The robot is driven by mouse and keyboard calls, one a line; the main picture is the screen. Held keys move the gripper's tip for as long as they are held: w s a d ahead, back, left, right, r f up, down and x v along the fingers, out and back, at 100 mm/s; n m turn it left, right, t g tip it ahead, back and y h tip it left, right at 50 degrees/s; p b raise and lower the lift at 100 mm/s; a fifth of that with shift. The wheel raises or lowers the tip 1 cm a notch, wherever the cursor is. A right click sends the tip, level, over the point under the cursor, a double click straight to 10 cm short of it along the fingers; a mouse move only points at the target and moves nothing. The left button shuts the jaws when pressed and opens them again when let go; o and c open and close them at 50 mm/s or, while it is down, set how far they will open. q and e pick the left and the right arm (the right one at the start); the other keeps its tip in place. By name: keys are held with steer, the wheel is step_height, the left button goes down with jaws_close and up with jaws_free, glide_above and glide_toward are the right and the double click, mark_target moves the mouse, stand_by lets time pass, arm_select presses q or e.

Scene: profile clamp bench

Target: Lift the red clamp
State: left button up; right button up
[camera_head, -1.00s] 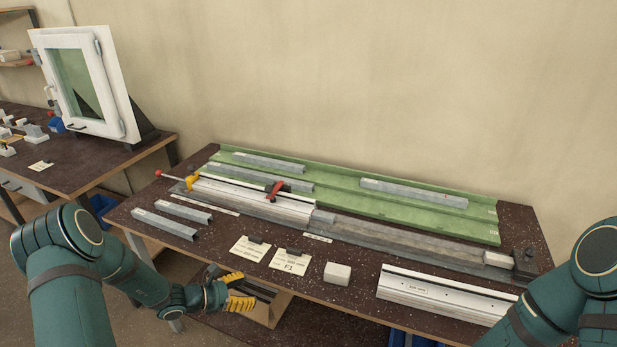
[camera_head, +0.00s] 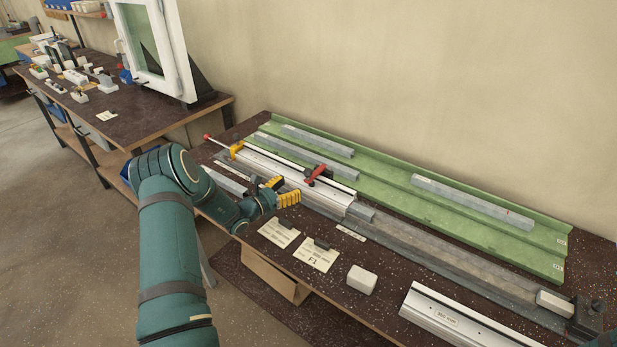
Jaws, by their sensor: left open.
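The red clamp (camera_head: 316,174) sits on the white profile (camera_head: 283,180) on the bench, near the middle of the view. My left gripper (camera_head: 281,190), with yellow fingers, is over the front part of the bench. In the picture it is left of and a little below the red clamp, apart from it. It is open, and I see nothing held in it. My left forearm and gripper hide part of the grey bars at the bench's front left. My right gripper is out of view.
A yellow clamp (camera_head: 236,150) with a red-ended rod is at the profile's left end. Behind lies a green channel (camera_head: 400,205) with grey bars. In front are cards (camera_head: 315,255), a pale block (camera_head: 361,280) and another white profile (camera_head: 450,318). A window frame stands on the left bench.

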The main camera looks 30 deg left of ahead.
mark_target(308, 177)
arm_select(q)
steer(key=x, duration=0.8)
steer(key=shift+w, duration=0.1)
jaws_close()
